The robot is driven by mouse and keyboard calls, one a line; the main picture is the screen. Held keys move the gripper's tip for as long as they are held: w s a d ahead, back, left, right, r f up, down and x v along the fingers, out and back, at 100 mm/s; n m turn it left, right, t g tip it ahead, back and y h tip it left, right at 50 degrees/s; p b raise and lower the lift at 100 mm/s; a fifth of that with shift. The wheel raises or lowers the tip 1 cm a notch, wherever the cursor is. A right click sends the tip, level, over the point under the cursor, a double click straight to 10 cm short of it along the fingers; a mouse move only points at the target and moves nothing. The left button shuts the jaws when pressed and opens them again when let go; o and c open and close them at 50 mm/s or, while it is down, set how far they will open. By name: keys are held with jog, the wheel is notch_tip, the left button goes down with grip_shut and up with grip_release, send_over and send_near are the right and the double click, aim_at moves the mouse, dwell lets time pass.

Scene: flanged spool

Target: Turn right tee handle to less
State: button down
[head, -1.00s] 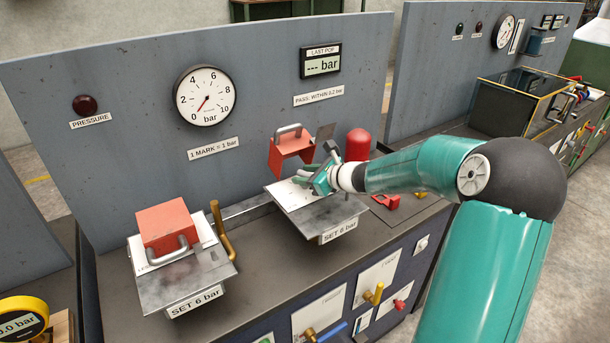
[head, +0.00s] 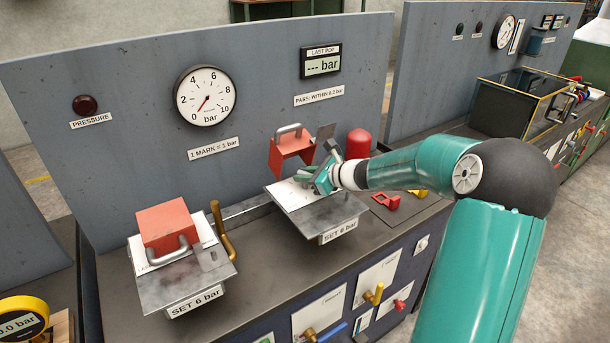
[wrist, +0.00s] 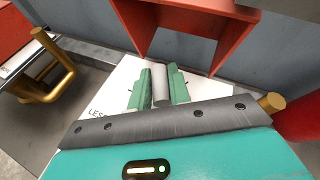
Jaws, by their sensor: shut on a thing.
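The right tee handle shows in the wrist view as a grey rounded bar (wrist: 160,88) between two green fingers. My gripper (wrist: 159,80) is shut on it. In the head view my gripper (head: 308,175) is over the right-hand plate marked SET 6 bar (head: 335,212), and hides most of the handle. A white scale card (wrist: 112,90) lies under the fingers; the letters "LES" show at its left, the rest is covered. A raised red cover (head: 290,148) stands open just behind the gripper.
The left station has a red cover (head: 168,228) and a brass lever (head: 222,230). A red cylinder (head: 358,144) stands behind my wrist. The gauge (head: 205,95) needle points near 0. A small red part (head: 386,201) lies on the bench to the right.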

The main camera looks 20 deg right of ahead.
jog(key=n+g+y, duration=0.5)
jog(key=n, duration=0.1)
jog(key=shift+d+n+g, duration=0.1)
jog(key=shift+n+g, duration=0.2)
jog(key=shift+g, duration=0.1)
dwell(0.4)
jog(key=c, duration=1.3)
grip_release()
jog(key=v, duration=1.3)
jog(key=shift+d+r, duration=0.1)
jog(key=shift+d, duration=0.3)
